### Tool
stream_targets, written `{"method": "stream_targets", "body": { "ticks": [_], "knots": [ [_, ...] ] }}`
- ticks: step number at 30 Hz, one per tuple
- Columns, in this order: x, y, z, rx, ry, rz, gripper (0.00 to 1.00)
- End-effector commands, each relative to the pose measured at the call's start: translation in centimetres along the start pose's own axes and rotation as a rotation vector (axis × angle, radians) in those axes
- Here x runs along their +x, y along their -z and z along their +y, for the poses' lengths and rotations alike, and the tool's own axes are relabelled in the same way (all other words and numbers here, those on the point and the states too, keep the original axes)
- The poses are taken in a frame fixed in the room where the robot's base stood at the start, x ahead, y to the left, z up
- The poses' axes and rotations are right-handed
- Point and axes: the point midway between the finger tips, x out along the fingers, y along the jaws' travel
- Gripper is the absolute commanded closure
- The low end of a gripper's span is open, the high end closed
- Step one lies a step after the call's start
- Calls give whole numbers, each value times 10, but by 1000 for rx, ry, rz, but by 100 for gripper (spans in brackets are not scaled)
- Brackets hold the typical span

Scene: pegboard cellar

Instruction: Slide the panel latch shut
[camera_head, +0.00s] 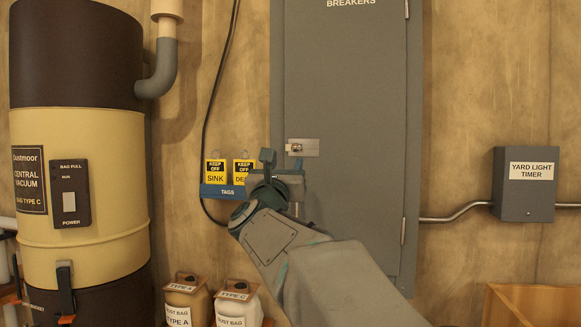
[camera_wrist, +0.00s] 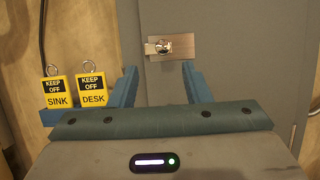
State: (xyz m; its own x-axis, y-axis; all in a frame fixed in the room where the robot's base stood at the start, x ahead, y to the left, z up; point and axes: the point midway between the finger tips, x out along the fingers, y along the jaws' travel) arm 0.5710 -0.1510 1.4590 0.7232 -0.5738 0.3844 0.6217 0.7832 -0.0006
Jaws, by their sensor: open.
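The grey breaker panel (camera_head: 345,80) hangs on the wall, its door flat in its frame. The latch (camera_head: 302,147) is a small pale metal plate with a shiny knob at the door's left edge. It also shows in the wrist view (camera_wrist: 184,47), above and between my finger tips. I cannot tell how far the bolt is slid. My gripper (camera_head: 283,160) is open and empty, just below and left of the latch in the head view. In the wrist view its two blue fingers (camera_wrist: 158,72) stand apart, with no visible contact with the latch.
Yellow tags marked SINK (camera_head: 215,173) and DESK (camera_head: 242,171) hang on a blue rack left of my gripper. A timer box (camera_head: 524,202) is on the right wall.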

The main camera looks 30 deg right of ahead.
Motion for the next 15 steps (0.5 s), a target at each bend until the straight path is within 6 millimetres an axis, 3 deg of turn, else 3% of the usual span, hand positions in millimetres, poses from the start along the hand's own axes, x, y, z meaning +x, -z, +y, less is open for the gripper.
{"method": "stream_targets", "body": {
  "ticks": [1,6,15],
  "knots": [
    [-13,2,1,2,-2,-2,56],
    [-37,1,1,2,-2,0,56],
    [-47,0,0,-1,0,0,56]
  ]
}}
